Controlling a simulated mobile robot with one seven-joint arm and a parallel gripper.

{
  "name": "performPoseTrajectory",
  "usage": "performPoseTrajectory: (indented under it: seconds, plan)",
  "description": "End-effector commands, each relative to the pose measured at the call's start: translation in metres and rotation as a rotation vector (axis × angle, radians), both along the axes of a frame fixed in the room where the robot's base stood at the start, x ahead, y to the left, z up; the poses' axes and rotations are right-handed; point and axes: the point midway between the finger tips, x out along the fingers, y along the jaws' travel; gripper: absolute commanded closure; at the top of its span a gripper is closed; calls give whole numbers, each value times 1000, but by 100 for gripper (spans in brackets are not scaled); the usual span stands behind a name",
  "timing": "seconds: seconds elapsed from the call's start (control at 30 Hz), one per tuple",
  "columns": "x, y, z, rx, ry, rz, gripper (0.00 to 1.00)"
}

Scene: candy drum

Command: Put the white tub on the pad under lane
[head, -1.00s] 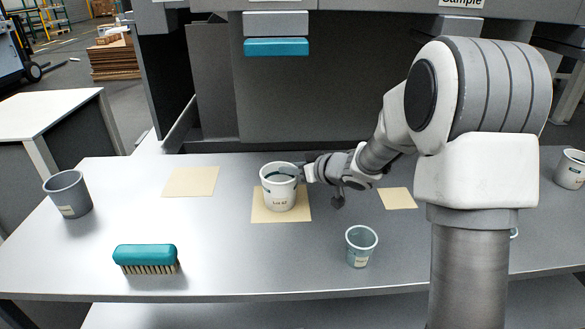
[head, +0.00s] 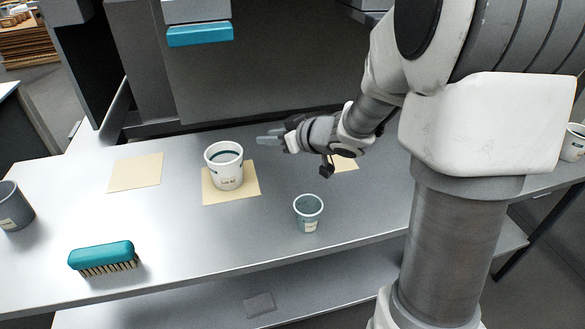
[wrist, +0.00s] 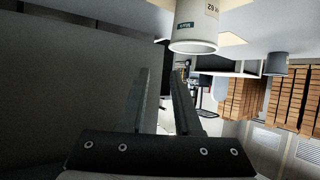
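The white tub (head: 228,177) stands upright on the middle tan pad (head: 216,197), its printed label facing the head camera. It also shows upside down at the top of the wrist view (wrist: 193,30). My gripper (head: 262,137) is up and to the right of the tub in the head view, apart from it. In the wrist view its two fingers (wrist: 162,75) are spread with nothing between them. Other tan pads lie to the left (head: 136,173) and right (head: 345,164), the right one partly behind my arm.
A teal-fronted chute (head: 200,35) hangs above the table's back. A teal brush (head: 102,255), a grey cup (head: 13,208) and a small grey-blue cup (head: 308,213) stand on the grey table (head: 180,225). Another white cup (head: 573,143) is at far right.

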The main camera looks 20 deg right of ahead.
Motion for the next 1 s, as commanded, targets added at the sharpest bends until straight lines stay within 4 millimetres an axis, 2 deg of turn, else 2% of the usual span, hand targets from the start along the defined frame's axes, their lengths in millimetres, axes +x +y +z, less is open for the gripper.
performPoseTrajectory:
  seconds: [0.13,0.23,0.33,0.47,0.6,0.8,0.9,1.0]
  plan:
    - [-5,-31,41,-128,-42,-194,68]
    - [-23,-55,65,-201,-31,-341,68]
    - [-52,-73,81,-246,15,-466,68]
    - [-102,-84,91,-270,118,-585,68]
    - [-165,-79,89,-255,270,-644,68]
    - [-246,-50,75,-198,482,-605,68]
    - [-272,-37,69,-175,549,-567,68]
    - [-285,-29,66,-163,588,-540,68]
